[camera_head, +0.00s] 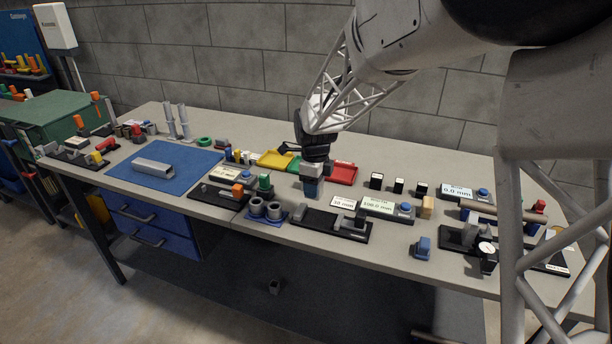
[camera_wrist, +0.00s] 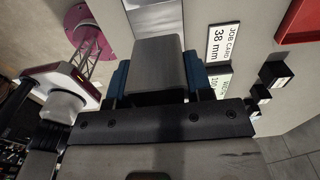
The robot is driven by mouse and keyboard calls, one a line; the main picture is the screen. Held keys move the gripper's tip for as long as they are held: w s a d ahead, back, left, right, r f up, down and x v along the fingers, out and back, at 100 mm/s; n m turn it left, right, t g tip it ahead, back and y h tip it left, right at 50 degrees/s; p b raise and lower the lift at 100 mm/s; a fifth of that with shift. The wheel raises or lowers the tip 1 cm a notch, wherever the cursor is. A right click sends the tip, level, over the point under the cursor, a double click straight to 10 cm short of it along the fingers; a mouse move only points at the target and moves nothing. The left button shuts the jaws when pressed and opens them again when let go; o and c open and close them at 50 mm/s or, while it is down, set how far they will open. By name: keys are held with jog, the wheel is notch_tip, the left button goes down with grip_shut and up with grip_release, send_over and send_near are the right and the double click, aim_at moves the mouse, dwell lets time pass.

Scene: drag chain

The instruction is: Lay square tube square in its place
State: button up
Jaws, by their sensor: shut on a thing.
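My gripper (camera_head: 312,187) is above the middle of the bench, its blue fingers pointing down. In the wrist view, the blue fingers are shut on a grey, square-edged piece (camera_wrist: 158,65) that looks like the square tube. Its far end points away from the gripper, and I cannot tell whether it touches anything below. In the head view the fingers mostly hide it. A longer grey rectangular tube (camera_head: 154,167) lies on the blue mat (camera_head: 190,180) at the left. I cannot tell which spot is the tube's place.
A black fixture (camera_head: 318,219) with a 38 mm job card (camera_wrist: 222,43) stands in front of the gripper. A red tray (camera_head: 344,174) and a yellow tray (camera_head: 275,160) lie behind. Grey rings on a blue base (camera_head: 266,211) are at front left. Several small black blocks stand at right.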

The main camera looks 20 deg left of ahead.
jog(key=shift+s+d, duration=0.3)
jog(key=shift+d, duration=0.05)
dwell(0.4)
send_over(315, 218)
jog(key=shift+f, duration=2.6)
jog(key=shift+f, duration=1.45)
dwell(1.1)
jog(key=o, duration=1.1)
jog(key=shift+r, duration=3.9)
